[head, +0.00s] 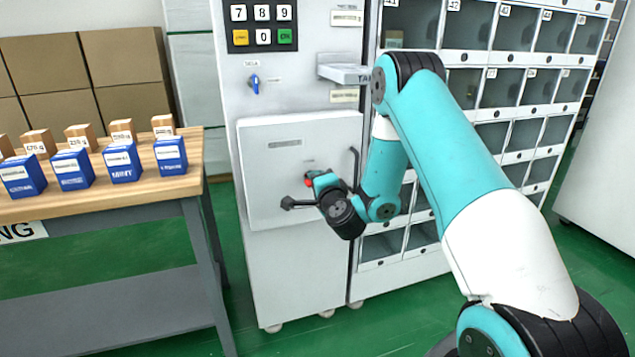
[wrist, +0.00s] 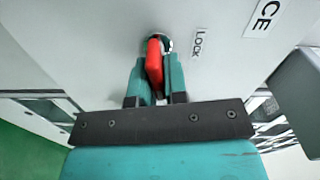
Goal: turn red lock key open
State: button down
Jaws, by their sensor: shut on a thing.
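The red lock key (wrist: 154,62) sits in a round lock on the pale door panel, beside a "LOCK" label (wrist: 198,43) in the wrist view. It stands nearly upright in that view, tilted slightly. My gripper (wrist: 155,80) is shut on the key, with one teal finger on each side of it. In the head view my gripper (head: 318,184) is at the door panel (head: 285,160) of the vending machine, and only a small red part of the key (head: 308,183) shows.
A dark door handle (head: 354,165) is just right of my gripper. A blue knob (head: 254,84) and a small shelf (head: 345,73) are above. A table (head: 100,198) with blue and brown boxes stands at the left. Glass-fronted compartments (head: 509,88) are at the right.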

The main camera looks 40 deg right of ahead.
jog(key=shift+d+f+m, duration=0.1)
jog(key=shift+f+m, duration=0.05)
jog(key=shift+m, duration=0.75)
jog(key=c, duration=1.2)
grip_release()
